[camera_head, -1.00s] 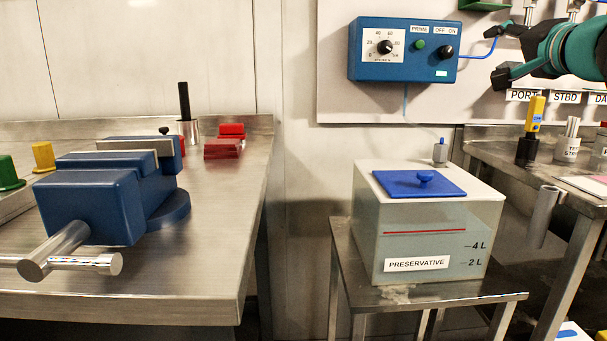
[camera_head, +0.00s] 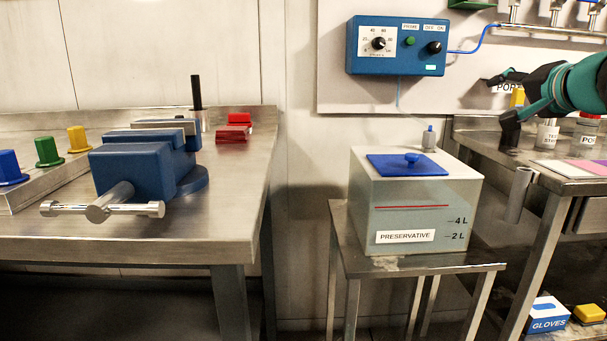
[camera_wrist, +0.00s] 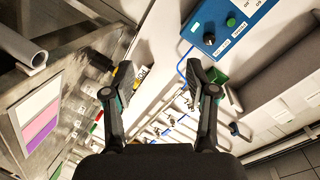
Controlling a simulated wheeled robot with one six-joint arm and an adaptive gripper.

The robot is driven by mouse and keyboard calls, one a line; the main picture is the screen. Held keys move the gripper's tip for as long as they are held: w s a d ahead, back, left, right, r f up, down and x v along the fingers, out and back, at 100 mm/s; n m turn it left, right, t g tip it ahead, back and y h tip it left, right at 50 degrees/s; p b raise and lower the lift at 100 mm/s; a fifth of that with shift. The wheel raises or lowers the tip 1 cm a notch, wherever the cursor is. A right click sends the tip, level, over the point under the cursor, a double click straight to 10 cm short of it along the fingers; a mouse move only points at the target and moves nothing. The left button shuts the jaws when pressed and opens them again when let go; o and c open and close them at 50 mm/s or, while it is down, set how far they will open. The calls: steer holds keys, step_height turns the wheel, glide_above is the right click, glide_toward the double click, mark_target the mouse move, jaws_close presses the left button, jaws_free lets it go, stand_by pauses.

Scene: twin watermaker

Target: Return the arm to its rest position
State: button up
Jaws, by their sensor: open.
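My gripper (camera_head: 502,104) is at the right of the head view, its two fingers spread apart with nothing between them. It is in front of the wall panel, above the right-hand bench, and hides part of a yellow object and the "PORT" label. In the wrist view my gripper (camera_wrist: 158,76) also shows open and empty, with the valve pipework and the wall behind the fingers. My teal and black arm enters from the right edge; most of it is outside the picture.
A blue control box (camera_head: 395,46) hangs on the wall. A preservative tank (camera_head: 415,205) with a blue lid stands on a small table (camera_head: 385,265). The left bench (camera_head: 225,215) carries a blue vise (camera_head: 135,170). The right bench (camera_head: 545,215) holds cups near my gripper.

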steer(key=s+a+f+n+g, duration=0.1)
steer(key=s+a+f+g, duration=0.15)
steer(key=f, duration=0.55)
steer(key=s+a+f+n+g, duration=0.1)
steer(key=s+a+f+g, duration=0.2)
steer(key=f, duration=0.4)
steer(key=s+a+f+n+g, duration=0.1)
steer(key=s+a+f+g, duration=0.2)
steer(key=f, duration=0.5)
steer(key=s+a+f+n+p, duration=0.1)
steer(key=s+a+f+n, duration=0.3)
steer(key=s+a+f, duration=0.2)
steer(key=s+a+f+n+g+p, duration=0.1)
steer(key=s+a+f+n, duration=0.2)
steer(key=s+a+f, duration=0.3)
steer(key=s, duration=0.5)
steer(key=shift+a+f+n+h, duration=0.2)
steer(key=shift+a+n+h, duration=0.1)
steer(key=shift+n, duration=0.1)
steer(key=shift+d+g, duration=0.1)
steer(key=shift+g, duration=0.15)
